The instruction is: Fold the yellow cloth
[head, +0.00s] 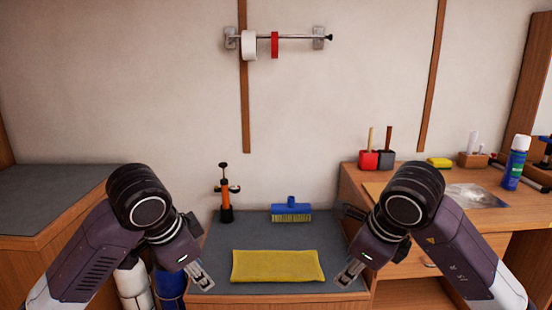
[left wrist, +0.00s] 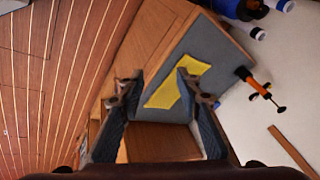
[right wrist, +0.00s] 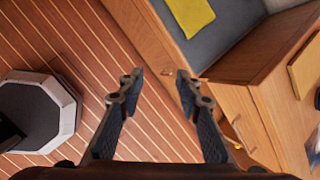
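The yellow cloth (head: 277,265) lies flat as a wide rectangle on the grey-topped bench (head: 240,240), near its front edge. It also shows in the left wrist view (left wrist: 164,92) and at the top of the right wrist view (right wrist: 190,14). My left gripper (head: 205,285) is open and empty to the left of the cloth; its fingers (left wrist: 160,82) are spread in the left wrist view. My right gripper (head: 342,282) is open and empty to the right of the cloth; its fingers (right wrist: 158,80) are spread in the right wrist view. Neither touches the cloth.
A wooden cabinet (head: 430,262) rises at the right, with a spray can (head: 516,162) on top. White and blue rolls stand low at the left. Bench around the cloth is clear.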

